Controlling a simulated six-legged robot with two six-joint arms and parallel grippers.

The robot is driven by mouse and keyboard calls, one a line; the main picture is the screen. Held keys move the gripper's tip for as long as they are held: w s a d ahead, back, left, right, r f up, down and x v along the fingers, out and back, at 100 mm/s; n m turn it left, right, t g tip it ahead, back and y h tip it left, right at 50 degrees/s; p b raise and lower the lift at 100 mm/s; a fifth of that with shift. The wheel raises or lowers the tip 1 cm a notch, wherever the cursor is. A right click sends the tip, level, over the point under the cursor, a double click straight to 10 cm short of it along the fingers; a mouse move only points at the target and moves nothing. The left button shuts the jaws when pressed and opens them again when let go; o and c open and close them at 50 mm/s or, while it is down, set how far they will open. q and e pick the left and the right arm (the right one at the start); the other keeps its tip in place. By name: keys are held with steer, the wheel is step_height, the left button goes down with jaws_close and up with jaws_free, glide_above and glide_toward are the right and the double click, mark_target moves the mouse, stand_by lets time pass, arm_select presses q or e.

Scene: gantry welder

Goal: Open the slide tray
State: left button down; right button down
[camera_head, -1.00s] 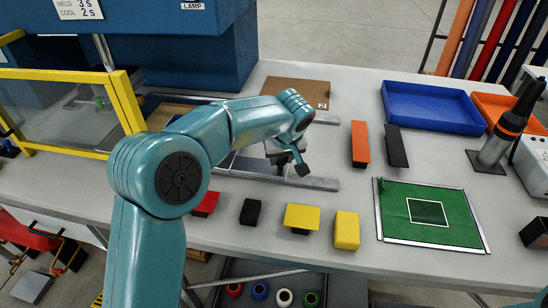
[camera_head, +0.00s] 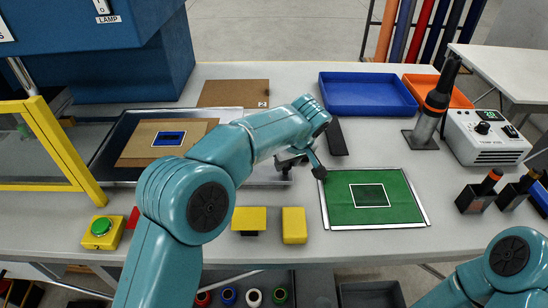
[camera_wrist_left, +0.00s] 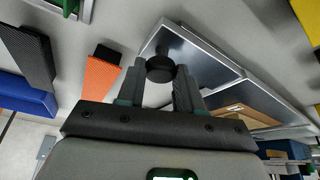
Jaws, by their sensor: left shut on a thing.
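The slide tray (camera_head: 112,137), metal-edged with dark panels, lies along the bench at the left, partly hidden behind my left arm. A brown board with a blue-and-dark rectangle lies on its left part. My left gripper (camera_head: 290,163) is at the right end of the metal assembly, low over the bench. In the left wrist view, my left gripper (camera_wrist_left: 157,85) is shut on a round black knob (camera_wrist_left: 160,68) at the corner of the metal frame (camera_wrist_left: 205,62). My right gripper is not in view; only part of my right arm shows at lower right.
A green mat (camera_head: 402,190) lies just right of my left gripper, with a black bar (camera_head: 336,137) behind. Yellow blocks (camera_head: 294,225) stand in front. A blue bin (camera_head: 366,94) is at the back. The yellow guard (camera_head: 62,140) and blue welder housing stand at left.

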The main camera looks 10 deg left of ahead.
arm_select(q)
steer(key=shift+w+d+r, duration=0.1)
steer(key=shift+w+d, duration=0.05)
steer(key=shift+d, duration=0.3)
steer(key=c, duration=0.8)
jaws_free()
steer(key=shift+o, duration=0.2)
steer(key=v, duration=1.6)
steer(key=shift+p, duration=0.45)
steer(key=shift+s, duration=0.25)
